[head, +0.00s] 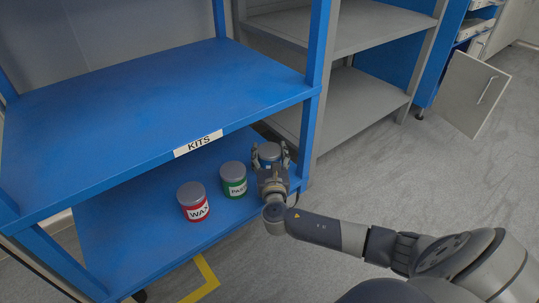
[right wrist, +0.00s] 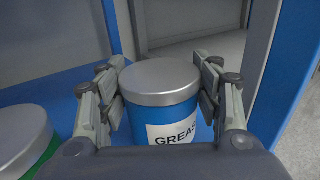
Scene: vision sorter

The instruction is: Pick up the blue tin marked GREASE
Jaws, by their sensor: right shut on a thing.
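The blue tin marked GREASE (right wrist: 176,110) has a grey lid and stands upright between the fingers of my right gripper (right wrist: 168,98). In the head view the tin (head: 268,152) shows only in part, on the lower blue shelf near its right end. My right gripper (head: 272,163) reaches in from the right and is shut on the tin, with a finger on each side. The lower part of the tin is hidden by my gripper. My left gripper is in neither view.
A green tin (head: 233,180) stands just left of my gripper, and a red tin marked WAX (head: 193,202) farther left. The upper blue shelf (head: 150,105), labelled KITS (head: 198,143), lies above. A blue post (head: 312,120) rises close on the right. Grey shelves stand behind.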

